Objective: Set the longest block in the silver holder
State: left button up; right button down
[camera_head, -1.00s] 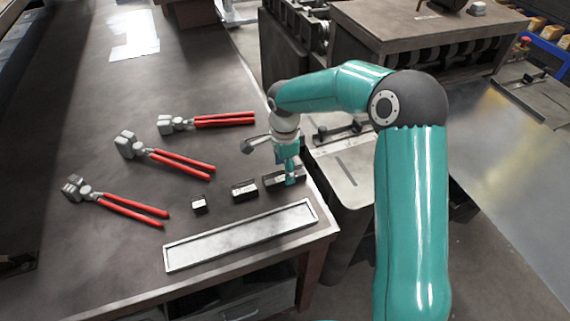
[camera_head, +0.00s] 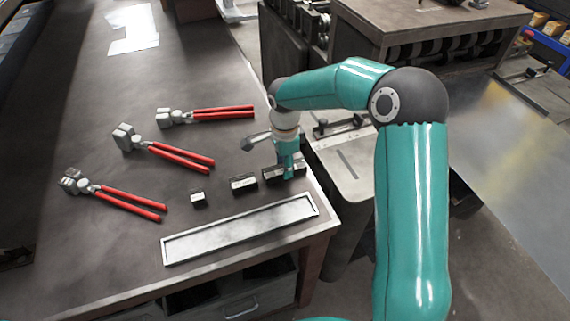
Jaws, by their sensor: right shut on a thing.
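Three dark blocks stand in a row on the table behind the silver holder. The shortest block (camera_head: 198,199) is at the left and the middle-length block (camera_head: 243,184) is next to it. The longest block (camera_head: 272,176) is at the right end of the row. My right gripper (camera_head: 287,174) comes down over the longest block and is shut on it, hiding part of it. The silver holder (camera_head: 168,253), a long shallow tray with a raised rim, lies along the table's front edge and is empty. My left gripper is not in view.
Three red-handled pliers-like tools lie to the left and behind the blocks: a near one (camera_head: 125,201), a middle one (camera_head: 172,154) and a far one (camera_head: 215,114). White papers (camera_head: 132,28) lie at the far end. The table's right edge is close to my right gripper.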

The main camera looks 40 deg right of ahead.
jog(key=shift+w+r, duration=0.1)
jog(key=shift+r+p, duration=0.45)
jog(key=shift+r, duration=0.1)
notch_tip(320, 180, up, 8)
jog(key=p, duration=0.4)
jog(key=shift+p, duration=0.4)
jog(key=shift+f, duration=0.2)
